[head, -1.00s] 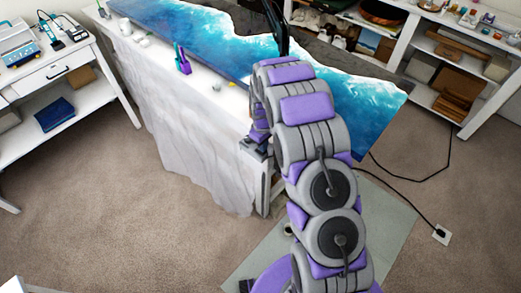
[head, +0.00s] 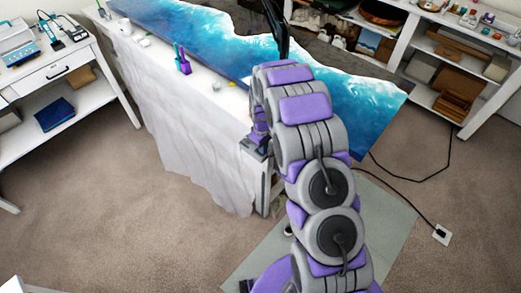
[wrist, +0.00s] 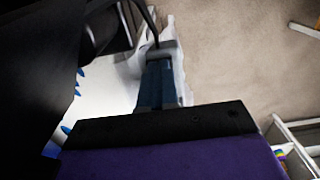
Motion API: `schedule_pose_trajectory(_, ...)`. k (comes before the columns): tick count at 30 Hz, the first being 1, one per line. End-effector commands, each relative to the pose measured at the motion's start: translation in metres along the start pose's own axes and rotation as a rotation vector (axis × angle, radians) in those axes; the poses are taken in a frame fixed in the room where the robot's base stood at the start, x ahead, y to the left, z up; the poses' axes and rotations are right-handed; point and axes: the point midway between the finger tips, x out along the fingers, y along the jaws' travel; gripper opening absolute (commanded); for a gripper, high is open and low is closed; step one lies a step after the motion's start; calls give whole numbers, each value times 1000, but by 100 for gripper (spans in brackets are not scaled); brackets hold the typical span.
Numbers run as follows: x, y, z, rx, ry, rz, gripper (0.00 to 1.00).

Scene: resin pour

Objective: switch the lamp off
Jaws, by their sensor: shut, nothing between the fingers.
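A black upright curved piece (head: 276,28), which looks like the lamp's stand, rises at the table's far side behind my arm in the head view. Its lamp head and any switch are out of sight there. A dark curved form with a thin stem or cord (wrist: 104,25) shows at the upper left of the wrist view; I cannot tell whether it is the lamp. My gripper (head: 253,148) hangs at the table's front right corner, partly behind my arm. In the wrist view my gripper (wrist: 160,52) is shut and empty, above the pale cloth.
The table bears a blue and white resin slab (head: 190,35) and a draped white cloth (head: 190,135). A purple and green tool holder (head: 182,62) stands on its near edge. Shelves (head: 455,60) stand right, a white desk (head: 50,85) left. A cord runs to a floor socket (head: 441,234).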

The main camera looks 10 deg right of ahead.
Motion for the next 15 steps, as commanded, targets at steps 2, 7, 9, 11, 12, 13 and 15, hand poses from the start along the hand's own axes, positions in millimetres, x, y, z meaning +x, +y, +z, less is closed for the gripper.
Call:
schedule_pose_trajectory(2,1,0,0,0,0,0,0)
schedule_pose_trajectory(7,3,0,0,0,-1,-1,0)
schedule_pose_trajectory(9,2,0,-1,0,-1,-1,0)
schedule_pose_trajectory(11,1,0,-1,0,-1,-1,0)
schedule_pose_trajectory(12,-1,0,-1,0,0,0,0)
schedule_pose_trajectory(13,-3,0,-1,0,0,0,0)
schedule_pose_trajectory(15,-8,0,0,0,0,0,0)
